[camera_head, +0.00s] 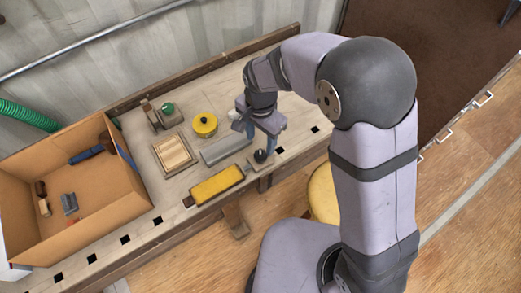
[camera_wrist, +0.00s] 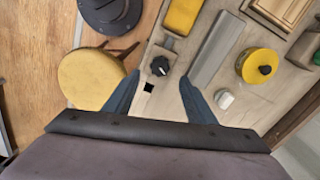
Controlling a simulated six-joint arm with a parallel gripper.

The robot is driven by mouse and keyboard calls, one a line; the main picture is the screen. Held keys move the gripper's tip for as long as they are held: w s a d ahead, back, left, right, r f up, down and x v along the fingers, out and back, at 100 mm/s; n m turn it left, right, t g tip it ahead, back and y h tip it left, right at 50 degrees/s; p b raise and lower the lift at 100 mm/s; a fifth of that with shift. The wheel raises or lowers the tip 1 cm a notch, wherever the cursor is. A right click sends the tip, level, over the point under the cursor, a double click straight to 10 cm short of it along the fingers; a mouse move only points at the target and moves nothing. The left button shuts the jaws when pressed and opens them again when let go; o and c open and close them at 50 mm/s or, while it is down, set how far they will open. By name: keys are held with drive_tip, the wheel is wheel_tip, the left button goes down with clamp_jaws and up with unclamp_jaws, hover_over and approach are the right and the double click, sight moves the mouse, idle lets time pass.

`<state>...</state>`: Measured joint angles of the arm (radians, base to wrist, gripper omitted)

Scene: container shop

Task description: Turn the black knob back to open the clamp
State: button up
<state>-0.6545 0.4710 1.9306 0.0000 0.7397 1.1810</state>
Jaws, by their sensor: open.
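The black knob (camera_wrist: 159,66) sits on a small flat fixture at the bench's front edge, seen from above in the wrist view. It also shows in the head view (camera_head: 260,156), just below my gripper. My gripper (camera_wrist: 160,76) is open, with one blue-grey finger on each side of the knob in the picture. Nothing is held. I cannot tell whether the fingertips are level with the knob or above it. How far the clamp is open is not clear.
A yellow block (camera_head: 217,185) and a grey bar (camera_head: 222,151) lie close to the knob. A round yellow piece with a black top (camera_head: 205,124), a wooden tray (camera_head: 174,153) and a cardboard box (camera_head: 75,230) stand further left. A yellow stool (camera_wrist: 90,80) is before the bench.

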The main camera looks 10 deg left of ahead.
sight(261, 154)
drive_tip(key=shift+f+p, duration=0.75)
drive_tip(key=shift+f, duration=2.8)
drive_tip(key=c, duration=1)
